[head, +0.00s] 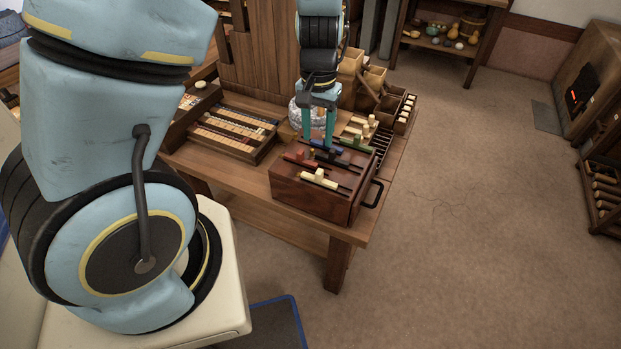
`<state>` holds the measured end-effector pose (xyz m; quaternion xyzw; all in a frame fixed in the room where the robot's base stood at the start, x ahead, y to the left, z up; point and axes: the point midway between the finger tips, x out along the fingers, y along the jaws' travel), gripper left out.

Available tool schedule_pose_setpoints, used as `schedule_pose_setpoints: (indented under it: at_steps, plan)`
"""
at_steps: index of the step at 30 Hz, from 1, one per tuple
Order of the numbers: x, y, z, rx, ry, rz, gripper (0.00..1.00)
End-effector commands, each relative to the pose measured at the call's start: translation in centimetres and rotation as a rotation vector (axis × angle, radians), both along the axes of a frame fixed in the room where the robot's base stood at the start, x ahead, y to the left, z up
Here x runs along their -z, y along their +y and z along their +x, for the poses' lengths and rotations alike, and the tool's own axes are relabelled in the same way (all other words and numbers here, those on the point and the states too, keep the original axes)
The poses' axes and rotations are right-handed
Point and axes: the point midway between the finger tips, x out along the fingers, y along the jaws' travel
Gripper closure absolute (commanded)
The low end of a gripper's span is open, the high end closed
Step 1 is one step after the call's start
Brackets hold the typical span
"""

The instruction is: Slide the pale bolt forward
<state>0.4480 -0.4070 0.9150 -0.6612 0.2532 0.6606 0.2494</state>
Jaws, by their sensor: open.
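A dark red-brown wooden box (312,204) stands near the front right corner of the table, with several coloured sliding bolts on its top. The pale bolt (319,179) lies nearest the front edge, a cream bar with a raised knob.
A tray of small coloured pieces (232,131) lies left of the box. A glassy round jar (296,113) is partly hidden behind my gripper. Wooden compartments (351,72) stand behind. A black handle (373,194) sticks out from the box's right side. The floor to the right is clear.

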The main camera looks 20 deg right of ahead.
Motion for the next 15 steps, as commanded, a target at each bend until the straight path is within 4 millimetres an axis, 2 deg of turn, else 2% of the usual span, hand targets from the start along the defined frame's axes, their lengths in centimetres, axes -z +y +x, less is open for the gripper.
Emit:
schedule_pose_setpoints:
  at_steps: [3, 8, 15]
  plan:
    - [0.6, -0.8, -0.4, 0.024, -0.002, 0.006, 0.5]
    - [2.2, -0.7, -0.3, 0.023, 0.0, 0.008, 0.5]
    - [6.6, -0.6, -0.4, 0.02, 0.003, 0.009, 0.5]
